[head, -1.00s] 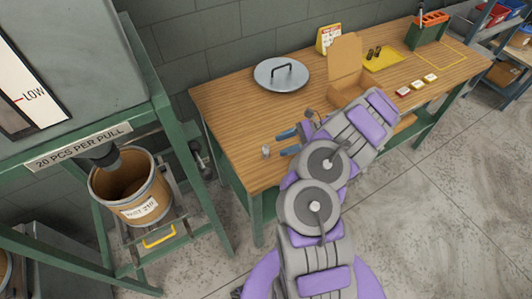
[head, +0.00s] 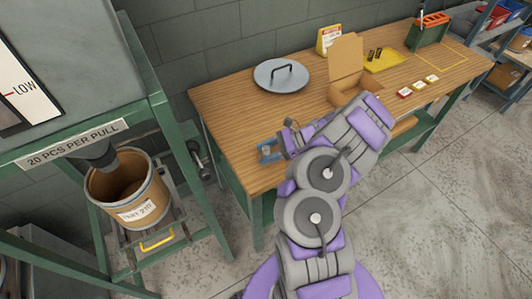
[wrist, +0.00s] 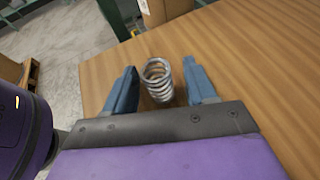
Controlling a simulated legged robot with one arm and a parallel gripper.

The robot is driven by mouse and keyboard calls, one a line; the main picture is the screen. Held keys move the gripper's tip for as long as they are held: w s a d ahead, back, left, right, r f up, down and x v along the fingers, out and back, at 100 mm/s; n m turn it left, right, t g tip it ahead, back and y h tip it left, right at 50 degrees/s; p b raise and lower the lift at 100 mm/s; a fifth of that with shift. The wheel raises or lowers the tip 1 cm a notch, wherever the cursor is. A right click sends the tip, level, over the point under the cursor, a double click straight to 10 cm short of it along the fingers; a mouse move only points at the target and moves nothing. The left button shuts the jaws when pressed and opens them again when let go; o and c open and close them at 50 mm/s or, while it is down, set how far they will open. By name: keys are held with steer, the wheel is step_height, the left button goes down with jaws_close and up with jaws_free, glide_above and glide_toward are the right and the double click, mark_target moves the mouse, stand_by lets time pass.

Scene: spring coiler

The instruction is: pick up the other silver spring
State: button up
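A silver spring (wrist: 158,80) stands on the wooden workbench (wrist: 250,60), near its left end. In the wrist view it sits between the two blue fingers of my gripper (wrist: 162,88), with a gap on each side. My gripper is open and low over the bench. In the head view my gripper (head: 268,152) is at the bench's left front part, and the spring is mostly hidden there by the fingers. Two small dark pieces (head: 375,54) lie on the yellow tray (head: 390,62) at the back; I cannot tell what they are.
A barrel (head: 130,190) stands in a green frame at left.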

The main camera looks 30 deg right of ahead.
steer(key=c, duration=0.9)
steer(key=shift+c, duration=0.2)
